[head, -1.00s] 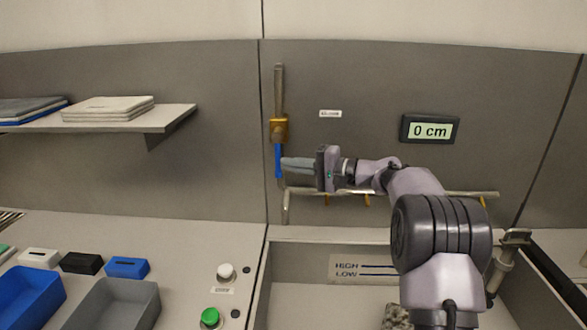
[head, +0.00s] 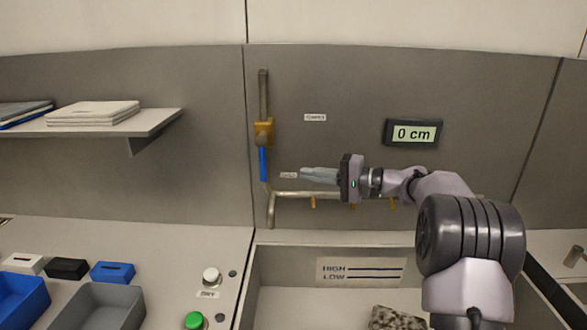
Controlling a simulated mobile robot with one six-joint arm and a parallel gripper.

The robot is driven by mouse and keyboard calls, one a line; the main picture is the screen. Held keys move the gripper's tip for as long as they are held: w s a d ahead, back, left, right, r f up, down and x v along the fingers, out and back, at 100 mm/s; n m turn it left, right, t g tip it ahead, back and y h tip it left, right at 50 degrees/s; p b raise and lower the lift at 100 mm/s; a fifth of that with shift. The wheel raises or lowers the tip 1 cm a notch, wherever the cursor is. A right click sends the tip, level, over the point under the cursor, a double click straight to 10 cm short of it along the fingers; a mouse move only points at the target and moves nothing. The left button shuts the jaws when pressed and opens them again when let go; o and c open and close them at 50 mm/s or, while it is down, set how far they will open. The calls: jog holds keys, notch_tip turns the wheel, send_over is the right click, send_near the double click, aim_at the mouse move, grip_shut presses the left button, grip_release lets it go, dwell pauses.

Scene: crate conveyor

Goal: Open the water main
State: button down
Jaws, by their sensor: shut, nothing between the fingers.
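The water main is a vertical pipe (head: 263,92) on the back wall with a brass valve body (head: 263,130). Its blue lever (head: 263,163) hangs straight down, in line with the pipe. My gripper (head: 303,174) is shut and empty, pointing left, to the right of the lever and apart from it.
A horizontal pipe (head: 300,195) with brass nozzles runs below my gripper, above a basin with a HIGH/LOW level plate (head: 361,271). A display (head: 413,133) reads 0 cm. A shelf (head: 160,121) juts out at left. Bins and buttons stand on the left counter.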

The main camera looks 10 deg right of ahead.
jog(key=v, duration=0.4)
jog(key=shift+f, duration=0.2)
